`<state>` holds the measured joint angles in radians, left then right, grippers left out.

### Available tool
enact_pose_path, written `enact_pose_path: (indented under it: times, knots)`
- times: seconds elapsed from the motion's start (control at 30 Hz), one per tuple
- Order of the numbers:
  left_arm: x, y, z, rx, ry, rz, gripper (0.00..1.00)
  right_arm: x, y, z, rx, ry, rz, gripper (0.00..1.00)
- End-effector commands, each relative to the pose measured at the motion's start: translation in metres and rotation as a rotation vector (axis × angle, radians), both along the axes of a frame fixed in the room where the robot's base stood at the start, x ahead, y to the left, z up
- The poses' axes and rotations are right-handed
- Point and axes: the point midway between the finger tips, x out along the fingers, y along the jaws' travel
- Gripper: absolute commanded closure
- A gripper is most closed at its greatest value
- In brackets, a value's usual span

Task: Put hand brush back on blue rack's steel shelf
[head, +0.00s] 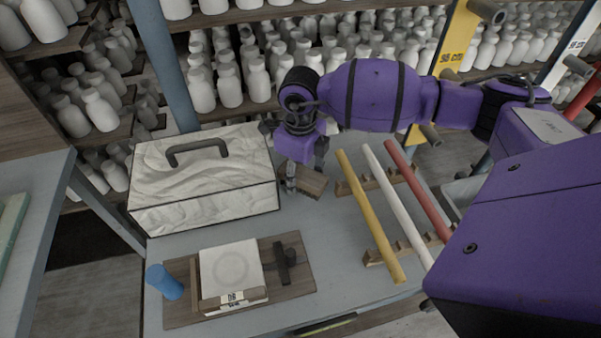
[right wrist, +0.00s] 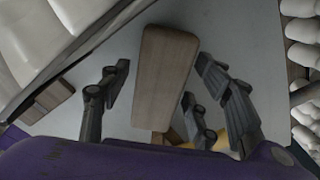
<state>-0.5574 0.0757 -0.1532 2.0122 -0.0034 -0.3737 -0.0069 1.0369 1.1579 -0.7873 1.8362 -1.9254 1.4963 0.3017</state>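My right gripper (head: 303,178) is low over the grey-blue worktop, right of the white box. A brown wooden piece (head: 312,184), likely the hand brush, lies there; no bristles show. In the right wrist view the right gripper (right wrist: 165,100) is open, its fingers spread on both sides of a long wooden piece (right wrist: 165,75), with gaps visible between. My left gripper is not in view. A blue-grey post (head: 165,60) stands at the back left; I cannot tell which surface is the steel shelf.
A white, marble-patterned box (head: 205,205) with a dark handle stands left of the gripper. Yellow (head: 370,215), white and red rods lie on wooden holders to the right. Shelves of white bottles stand behind.

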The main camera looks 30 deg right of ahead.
Motion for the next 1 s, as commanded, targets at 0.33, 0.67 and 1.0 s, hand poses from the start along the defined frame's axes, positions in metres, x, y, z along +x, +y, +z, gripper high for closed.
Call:
enact_pose_path:
  times: [0.33,0.67,1.0]
  knots:
    - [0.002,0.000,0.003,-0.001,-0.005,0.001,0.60,0.001,0.000,0.015,0.000,-0.004,0.001,0.43]
    - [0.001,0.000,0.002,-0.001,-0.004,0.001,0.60,0.002,0.000,0.084,-0.001,-0.003,0.001,0.43]
    - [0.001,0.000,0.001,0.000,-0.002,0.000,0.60,0.001,0.000,0.123,0.000,-0.001,0.001,0.43]
